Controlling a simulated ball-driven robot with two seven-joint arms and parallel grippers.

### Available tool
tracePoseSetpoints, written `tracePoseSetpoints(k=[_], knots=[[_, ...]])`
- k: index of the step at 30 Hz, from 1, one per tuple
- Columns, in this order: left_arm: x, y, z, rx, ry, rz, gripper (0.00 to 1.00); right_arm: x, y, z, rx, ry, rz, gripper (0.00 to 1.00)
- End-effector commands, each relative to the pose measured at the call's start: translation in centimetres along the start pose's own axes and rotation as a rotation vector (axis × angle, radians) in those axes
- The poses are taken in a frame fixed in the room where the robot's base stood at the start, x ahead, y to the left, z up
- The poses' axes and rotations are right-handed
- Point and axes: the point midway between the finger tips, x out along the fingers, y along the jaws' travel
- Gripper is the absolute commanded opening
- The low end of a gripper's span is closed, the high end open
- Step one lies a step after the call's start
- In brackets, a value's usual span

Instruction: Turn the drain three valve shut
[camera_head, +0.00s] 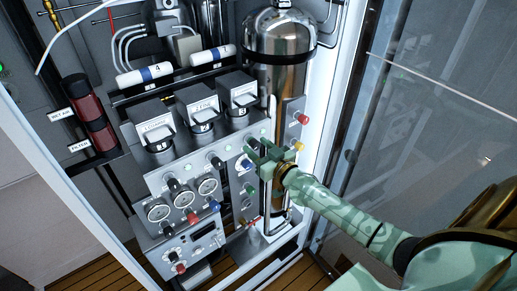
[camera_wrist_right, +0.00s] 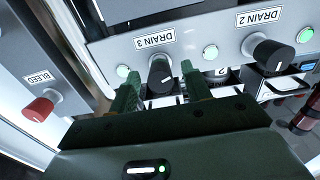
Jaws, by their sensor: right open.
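The drain three valve is a black knob (camera_wrist_right: 160,73) under an upside-down DRAIN 3 label (camera_wrist_right: 153,41) in the right wrist view. A short white mark shows slanted on its face. My right gripper (camera_wrist_right: 160,83) is open, with one green finger on each side of this knob. I cannot tell whether the fingers touch it. In the head view my right gripper (camera_head: 261,150) is at the right end of the row of drain knobs and hides the drain three knob. My left gripper is not in view.
The black drain two knob (camera_wrist_right: 271,52) and a green lamp (camera_wrist_right: 210,52) are to the right in the wrist view. A red BLEED knob (camera_wrist_right: 40,108) is at left. A steel cylinder (camera_head: 281,50) stands beside the panel, close to my right arm.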

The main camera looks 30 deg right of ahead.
Motion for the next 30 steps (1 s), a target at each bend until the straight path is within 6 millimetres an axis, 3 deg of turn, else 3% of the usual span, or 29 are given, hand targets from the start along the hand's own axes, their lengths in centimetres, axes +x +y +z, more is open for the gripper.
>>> tracePoseSetpoints(k=[8, 12, 13, 23, 30], knots=[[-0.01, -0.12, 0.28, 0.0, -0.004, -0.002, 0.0, 0.11, 0.01, 0.02, 0.0, -0.001, 0.0, 0.45], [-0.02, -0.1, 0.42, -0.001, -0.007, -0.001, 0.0, 0.1, 0.02, 0.01, 0.0, -0.001, 0.001, 0.06], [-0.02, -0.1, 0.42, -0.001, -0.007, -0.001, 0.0, 0.1, 0.02, 0.01, 0.0, -0.001, 0.001, 0.04], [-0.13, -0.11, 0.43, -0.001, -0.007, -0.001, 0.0, 0.1, 0.05, -0.03, 0.032, 0.0, 0.001, 0.04], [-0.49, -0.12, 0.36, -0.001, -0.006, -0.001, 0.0, 0.1, 0.04, -0.08, 0.159, 0.0, 0.001, 0.04]])
